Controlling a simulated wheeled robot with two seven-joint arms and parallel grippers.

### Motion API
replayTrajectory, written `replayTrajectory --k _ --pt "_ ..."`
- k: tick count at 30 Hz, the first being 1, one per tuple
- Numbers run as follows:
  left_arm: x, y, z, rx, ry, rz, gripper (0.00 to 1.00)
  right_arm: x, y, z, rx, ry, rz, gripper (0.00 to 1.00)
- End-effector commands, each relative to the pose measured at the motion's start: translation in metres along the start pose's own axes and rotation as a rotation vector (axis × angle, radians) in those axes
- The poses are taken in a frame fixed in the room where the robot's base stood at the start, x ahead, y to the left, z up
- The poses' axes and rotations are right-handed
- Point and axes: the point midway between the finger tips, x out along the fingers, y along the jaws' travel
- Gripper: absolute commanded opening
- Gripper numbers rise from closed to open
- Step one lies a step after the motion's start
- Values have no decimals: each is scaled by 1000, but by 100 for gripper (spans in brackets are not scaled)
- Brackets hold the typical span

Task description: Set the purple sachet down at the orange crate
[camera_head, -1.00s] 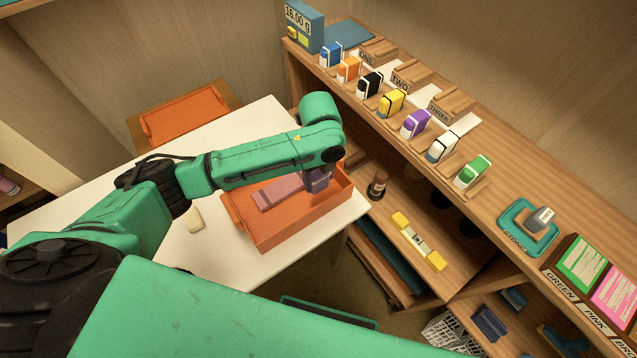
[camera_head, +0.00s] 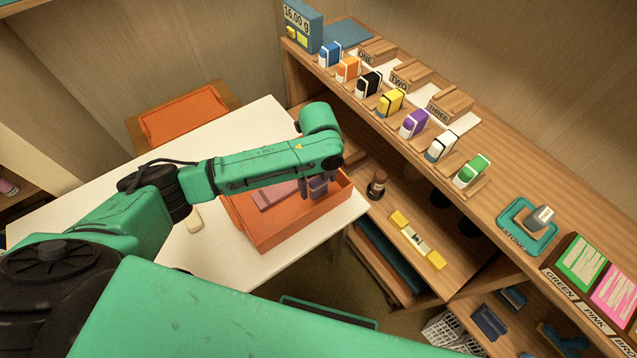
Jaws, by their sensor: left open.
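The orange crate (camera_head: 290,229) stands on the white table near its right edge. The purple sachet (camera_head: 275,194), a flat mauve piece, lies inside the crate, with part of it hidden by my left arm. My left gripper (camera_head: 318,187) is over the right part of the crate, pointing down. Its fingers are apart, at the sachet's right end. I cannot tell whether a finger touches the sachet. My right gripper is out of view.
A second orange tray (camera_head: 184,115) lies behind the white table (camera_head: 235,128). A small cream block (camera_head: 194,218) lies left of the crate. A wooden shelf (camera_head: 500,150) with coloured boxes runs along the right. A dark brown bottle (camera_head: 377,185) stands on its lower board.

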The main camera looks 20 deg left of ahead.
Motion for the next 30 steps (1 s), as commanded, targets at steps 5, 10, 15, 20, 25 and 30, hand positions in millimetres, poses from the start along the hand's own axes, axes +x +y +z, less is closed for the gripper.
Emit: replayTrajectory --k 5,10,15,20,25,30 --pt "-44 -2 0 1 -1 -6 98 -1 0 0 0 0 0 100" --pt "-89 -1 0 2 -2 -4 98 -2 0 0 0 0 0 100" --pt "-112 0 0 1 0 -1 98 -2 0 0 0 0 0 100" --pt "-114 0 0 1 1 0 98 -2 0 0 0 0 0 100" --pt "-114 0 0 1 1 0 98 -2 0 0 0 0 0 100" --pt "-113 0 0 0 1 0 98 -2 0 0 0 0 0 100"
